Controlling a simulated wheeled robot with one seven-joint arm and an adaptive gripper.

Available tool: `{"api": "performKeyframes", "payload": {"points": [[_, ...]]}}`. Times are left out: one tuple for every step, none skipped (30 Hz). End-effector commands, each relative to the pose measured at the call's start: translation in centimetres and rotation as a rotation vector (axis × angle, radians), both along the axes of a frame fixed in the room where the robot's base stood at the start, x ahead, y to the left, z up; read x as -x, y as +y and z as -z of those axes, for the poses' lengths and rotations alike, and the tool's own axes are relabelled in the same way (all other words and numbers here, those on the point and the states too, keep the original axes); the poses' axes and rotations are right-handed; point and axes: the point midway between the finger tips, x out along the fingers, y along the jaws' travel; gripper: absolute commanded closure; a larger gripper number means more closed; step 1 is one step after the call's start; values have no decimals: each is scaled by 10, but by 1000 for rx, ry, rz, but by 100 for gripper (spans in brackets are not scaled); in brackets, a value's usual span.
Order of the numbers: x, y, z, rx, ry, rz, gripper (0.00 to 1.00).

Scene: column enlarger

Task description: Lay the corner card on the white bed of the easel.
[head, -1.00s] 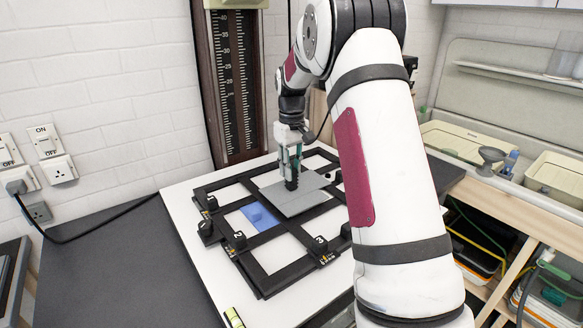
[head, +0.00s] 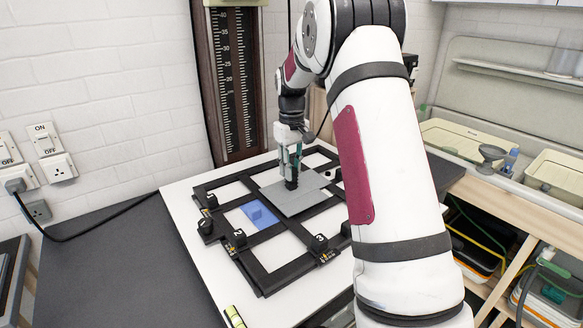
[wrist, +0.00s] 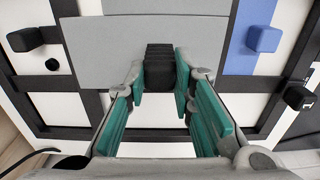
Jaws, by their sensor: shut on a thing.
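The easel is a black barred frame (head: 264,281) around a white bed (head: 284,254), which shows through several openings. A flat grey card with a black grip block, which I take for the corner card (head: 292,203), lies over the far middle of the easel and covers some bars and bed. My gripper (head: 291,181) points down and is shut on the black block. In the wrist view the fingertips (wrist: 160,82) are at either side of the block (wrist: 160,62), and the grey card (wrist: 105,55) spreads beyond it. I cannot tell whether the card touches the frame or hovers just above.
A blue card (head: 259,217) with a blue block lies in an opening left of the grey card. Black numbered knobs (head: 319,243) stand on the frame's edges. A ruled column (head: 235,85) rises behind the easel. A yellow-green level (head: 234,317) lies at the front.

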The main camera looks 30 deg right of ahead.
Motion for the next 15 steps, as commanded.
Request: {"api": "performKeyframes", "payload": {"points": [[0, 0, 1, 0, 0, 0, 100], [0, 0, 1, 0, 0, 0, 100], [0, 0, 1, 0, 0, 0, 100], [0, 0, 2, 0, 0, 0, 100], [0, 0, 2, 0, 0, 0, 100], [0, 0, 3, 0, 0, 0, 100], [0, 0, 3, 0, 0, 0, 100], [0, 0, 3, 0, 0, 0, 100], [0, 0, 4, 0, 0, 0, 100], [0, 0, 4, 0, 0, 0, 100], [0, 0, 4, 0, 0, 0, 100], [0, 0, 5, 0, 0, 0, 100], [0, 0, 5, 0, 0, 0, 100], [0, 0, 5, 0, 0, 0, 100], [0, 0, 6, 0, 0, 0, 100]]}}
